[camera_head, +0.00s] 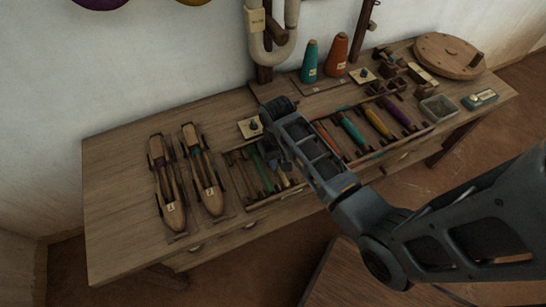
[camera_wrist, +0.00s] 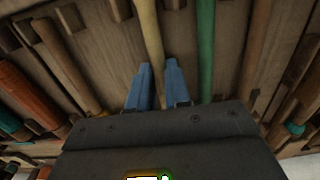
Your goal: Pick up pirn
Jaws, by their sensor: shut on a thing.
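A rack of pirns (camera_head: 290,192) lies along the front of the wooden bench. My gripper (camera_head: 279,165) is low over its left part, and my arm hides some of the rack. In the wrist view, my gripper's two blue fingers (camera_wrist: 159,70) are close together around a pale yellow pirn (camera_wrist: 149,28), shut on it. The pirn appears to lie still among the rack's slats; whether it is lifted I cannot tell. A green pirn (camera_wrist: 206,45) lies just to the right of the fingers, apart from them; it also shows in the head view (camera_head: 263,170).
Teal (camera_head: 352,130), yellow (camera_head: 378,122) and purple (camera_head: 399,112) pirns lie farther right in the rack. Two wooden shuttles (camera_head: 204,172) lie at left. Teal and orange cones (camera_head: 337,55), a round wooden disc (camera_head: 449,56) and a grey tray (camera_head: 439,105) stand behind and right.

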